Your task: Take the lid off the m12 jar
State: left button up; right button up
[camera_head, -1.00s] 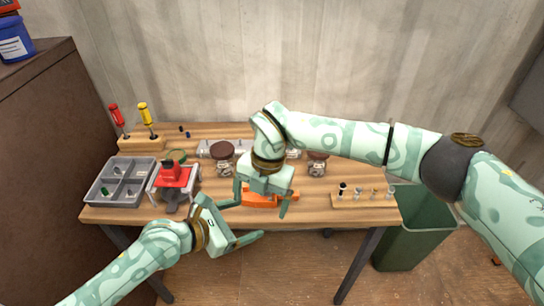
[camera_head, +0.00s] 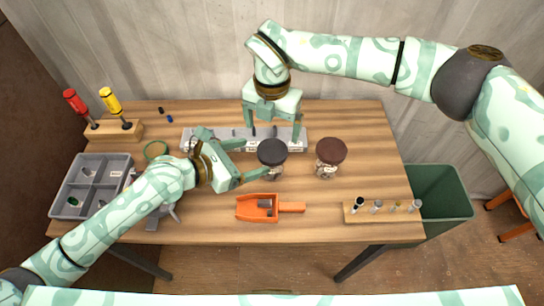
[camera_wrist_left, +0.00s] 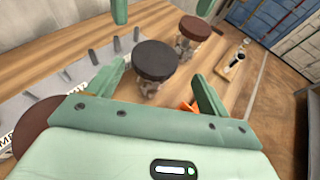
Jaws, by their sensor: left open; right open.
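A jar with a near-black lid (camera_head: 272,152) stands on the table; its lid (camera_wrist_left: 155,60) is on. A jar with a brown lid (camera_head: 331,151) stands to its right, also closed. A further brown lid (camera_wrist_left: 38,124) shows low in the left wrist view, mostly hidden by my arm in the head view. I cannot read which jar is m12. My left gripper (camera_head: 253,159) is open and empty, its fingertips pointing at the near-black lid from the left, apart from it. My right gripper (camera_head: 274,130) is open and empty, pointing down above the grey rack behind that jar.
The grey rack (camera_head: 188,140) lies behind the jars. An orange scoop (camera_head: 245,209) with small parts lies in front. A wooden block with bolts (camera_head: 386,215) is at the front right. A grey divided tray (camera_head: 72,208) and screwdriver stand (camera_head: 115,134) are at the left. The right rear table is clear.

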aim_at(271, 164)
pick_arm(q)
notch_tip(271, 164, down, 6)
jog(key=shift+w+f, duration=0.1)
jog(key=shift+w, duration=0.05)
pick_arm(e)
jog(key=shift+w, duration=0.15)
pick_arm(q)
jog(key=x, duration=0.7)
jog(key=shift+f, duration=0.1)
jog(key=shift+w+d+f, duration=0.15)
jog(key=shift+d, duration=0.05)
